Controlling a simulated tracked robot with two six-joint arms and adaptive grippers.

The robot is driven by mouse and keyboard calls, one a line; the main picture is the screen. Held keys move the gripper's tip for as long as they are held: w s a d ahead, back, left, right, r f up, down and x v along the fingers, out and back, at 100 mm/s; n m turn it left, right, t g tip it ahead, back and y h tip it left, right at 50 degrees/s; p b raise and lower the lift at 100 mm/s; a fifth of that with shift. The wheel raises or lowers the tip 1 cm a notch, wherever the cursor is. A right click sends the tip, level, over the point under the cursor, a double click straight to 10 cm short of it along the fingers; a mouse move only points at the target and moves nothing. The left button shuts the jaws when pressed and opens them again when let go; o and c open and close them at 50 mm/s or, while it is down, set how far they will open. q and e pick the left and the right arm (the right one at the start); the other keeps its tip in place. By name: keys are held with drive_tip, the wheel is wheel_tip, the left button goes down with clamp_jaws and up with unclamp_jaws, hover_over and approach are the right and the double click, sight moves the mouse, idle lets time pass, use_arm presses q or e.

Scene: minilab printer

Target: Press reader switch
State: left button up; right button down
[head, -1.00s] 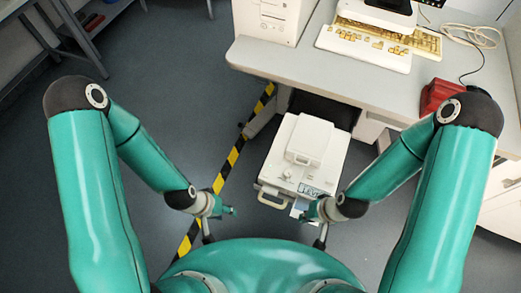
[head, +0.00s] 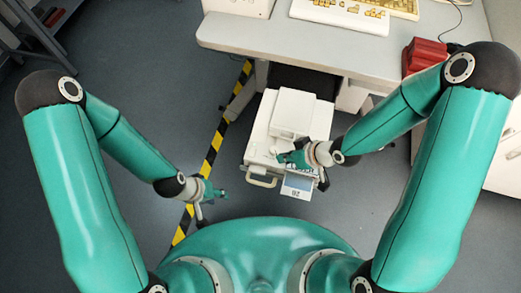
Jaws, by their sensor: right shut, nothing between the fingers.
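A white boxy device (head: 260,135), which looks like the reader, stands on the floor under the desk edge, with a raised block (head: 293,112) on top and a handle (head: 262,181) at its front. A blue-and-white card or label (head: 297,187) shows at its front right. My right gripper (head: 282,157) is shut and empty over the front part of the device, pointing left. I cannot tell if it touches the device. The switch cannot be made out clearly near the fingertips. My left gripper (head: 222,193) hangs over the floor left of the device; its fingers are too small to read.
A grey desk (head: 300,45) with a yellow-keyed keyboard (head: 345,15) and a red object (head: 422,56) stands behind the device. Yellow-black floor tape (head: 213,150) runs along the left. The floor on the left is open.

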drive_tip(key=w+r+n, duration=0.1)
drive_tip(key=n, duration=0.1)
drive_tip(key=a+r+n+y+b, duration=0.1)
drive_tip(key=r+n, duration=0.1)
drive_tip(key=n, duration=0.1)
drive_tip(key=w+r+n+b, duration=0.1)
drive_tip(key=n, duration=0.2)
drive_tip(key=shift+w+a+r+y, duration=0.2)
drive_tip(key=shift+w+r+y, duration=0.05)
drive_tip(key=shift+w+y, duration=0.05)
drive_tip(key=b, duration=0.4)
hover_over(252, 152)
drive_tip(key=d, duration=0.2)
drive_tip(key=f, duration=0.7)
drive_tip(key=shift+s+a+f, duration=0.1)
drive_tip(key=shift+s, duration=0.3)
drive_tip(key=shift+w+f, duration=0.2)
drive_tip(key=shift+f, duration=1)
drive_tip(key=shift+w+f, duration=0.15)
drive_tip(key=shift+f, duration=0.6)
